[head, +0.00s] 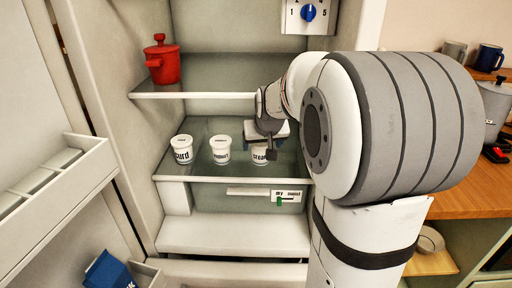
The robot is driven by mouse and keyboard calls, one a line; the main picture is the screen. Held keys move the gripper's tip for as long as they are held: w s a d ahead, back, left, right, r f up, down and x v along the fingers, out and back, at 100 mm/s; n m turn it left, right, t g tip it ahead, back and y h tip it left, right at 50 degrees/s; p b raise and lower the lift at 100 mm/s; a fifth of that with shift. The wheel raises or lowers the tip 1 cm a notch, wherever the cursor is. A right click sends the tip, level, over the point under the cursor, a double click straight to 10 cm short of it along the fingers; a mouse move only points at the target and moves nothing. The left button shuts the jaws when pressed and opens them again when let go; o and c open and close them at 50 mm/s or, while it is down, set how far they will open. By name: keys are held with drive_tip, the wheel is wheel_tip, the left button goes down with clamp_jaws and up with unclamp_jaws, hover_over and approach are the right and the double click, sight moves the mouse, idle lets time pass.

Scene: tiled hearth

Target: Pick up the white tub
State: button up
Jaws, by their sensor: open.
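Three white tubs with dark lettering stand in a row on the fridge's glass middle shelf (200,172). The left tub (182,150) has a label that ends in "urd". The middle tub (221,150) has lettering too small to read surely. The right tub (259,155) seems to read "cream", and its top is hidden by my gripper (270,147). My gripper is open and reaches in from the right at this tub. I cannot tell whether the fingers are around the tub or only in front of it.
A red lidded pot (162,62) stands on the upper shelf (190,94). The open fridge door with bins (55,190) is at left, with a blue carton (108,272) low down. A wooden counter (465,195) with mugs and a canister (494,105) is at right.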

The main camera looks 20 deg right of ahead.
sight(261, 150)
drive_tip(key=x, duration=0.4)
drive_tip(key=shift+f+b, duration=0.35)
drive_tip(key=shift+b, duration=0.05)
drive_tip(key=shift+w+d+f, duration=0.1)
drive_tip(key=shift+w+f, duration=0.15)
drive_tip(key=shift+f, duration=0.1)
drive_tip(key=shift+r, duration=0.1)
drive_tip(key=shift+c, duration=0.2)
drive_tip(key=c, duration=1.1)
drive_tip(key=shift+r, duration=0.1)
